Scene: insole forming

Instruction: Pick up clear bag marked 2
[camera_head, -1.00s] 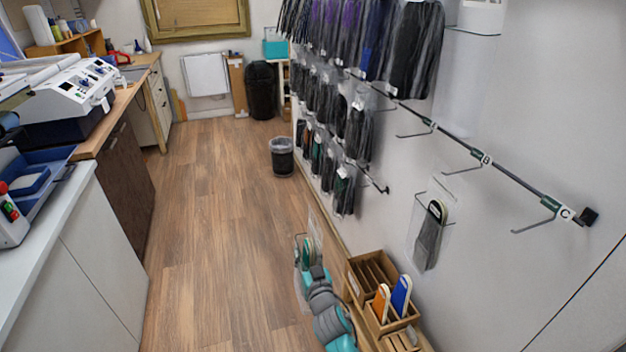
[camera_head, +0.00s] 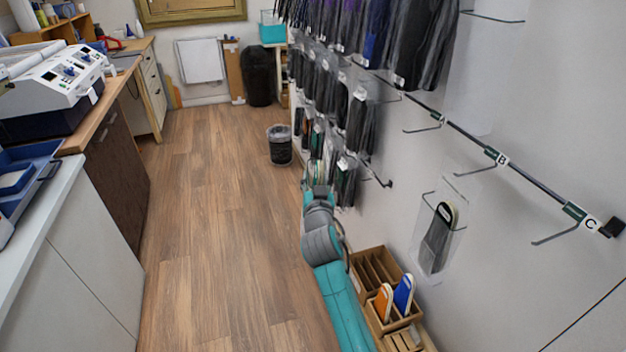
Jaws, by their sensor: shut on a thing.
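My arm reaches up from the bottom to the lower row of hanging bags on the right wall. My gripper (camera_head: 318,180) is at its far end, small and partly hidden by my own wrist. It is shut on a clear bag (camera_head: 314,168) with a greenish insole inside, which overlaps the hanging bags behind it. Whether the bag touches them or a hook I cannot tell. No number on it can be read. Another clear bag (camera_head: 437,240) with a dark insole hangs from a wire hook on the wall, apart from my gripper.
Hooks marked A (camera_head: 424,125), B (camera_head: 478,164) and C (camera_head: 560,228) on a rail look empty. A wooden rack (camera_head: 375,270) holding orange and blue insoles stands below, right of my arm. A bin (camera_head: 280,146) stands beyond. The floor (camera_head: 205,220) at left is clear.

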